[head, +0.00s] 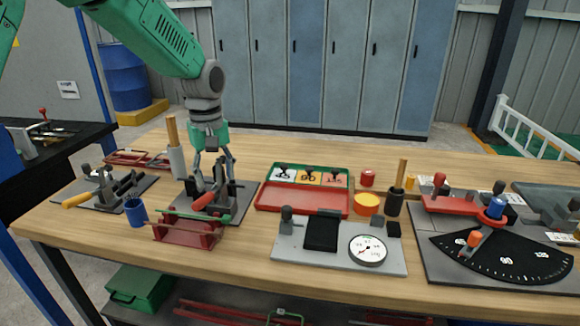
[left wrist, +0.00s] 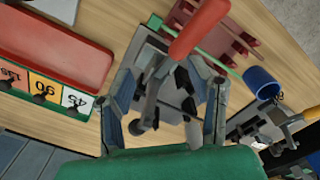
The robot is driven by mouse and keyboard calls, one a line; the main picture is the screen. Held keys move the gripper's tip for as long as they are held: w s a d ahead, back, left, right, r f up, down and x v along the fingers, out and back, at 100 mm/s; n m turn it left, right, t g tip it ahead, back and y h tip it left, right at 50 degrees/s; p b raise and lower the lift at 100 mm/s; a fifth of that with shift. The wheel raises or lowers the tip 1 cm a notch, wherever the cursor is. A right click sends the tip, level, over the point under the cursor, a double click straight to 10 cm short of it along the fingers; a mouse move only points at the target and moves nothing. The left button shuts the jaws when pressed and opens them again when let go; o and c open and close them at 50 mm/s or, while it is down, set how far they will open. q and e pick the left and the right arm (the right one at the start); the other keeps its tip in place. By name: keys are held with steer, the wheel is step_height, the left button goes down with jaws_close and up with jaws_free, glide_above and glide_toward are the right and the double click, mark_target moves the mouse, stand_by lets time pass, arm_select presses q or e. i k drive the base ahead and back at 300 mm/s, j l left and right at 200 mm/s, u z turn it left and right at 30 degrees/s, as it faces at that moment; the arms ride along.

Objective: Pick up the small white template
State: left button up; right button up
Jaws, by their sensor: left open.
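The small white template (head: 285,175), marked 45 and with a dark knob, lies in the left slot of the green and red tray (head: 303,204). It also shows in the left wrist view (left wrist: 76,98), at the tray's near right corner. My left gripper (head: 209,176) is open and points down over a grey clamp fixture with a red handle (head: 204,200), left of the tray. In the left wrist view its fingers (left wrist: 170,98) are spread, with the fixture's metal parts behind them. I cannot tell whether they touch the fixture. My right gripper is not in view.
An orange template (head: 309,177) and a red one (head: 337,179) fill the neighbouring slots. A blue cup (head: 135,211) and a red rack (head: 188,231) stand left. A gauge plate (head: 340,250) lies in front of the tray. An angle-scale fixture (head: 500,248) is at right.

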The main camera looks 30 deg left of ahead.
mark_target(282, 174)
steer(key=i, duration=0.95)
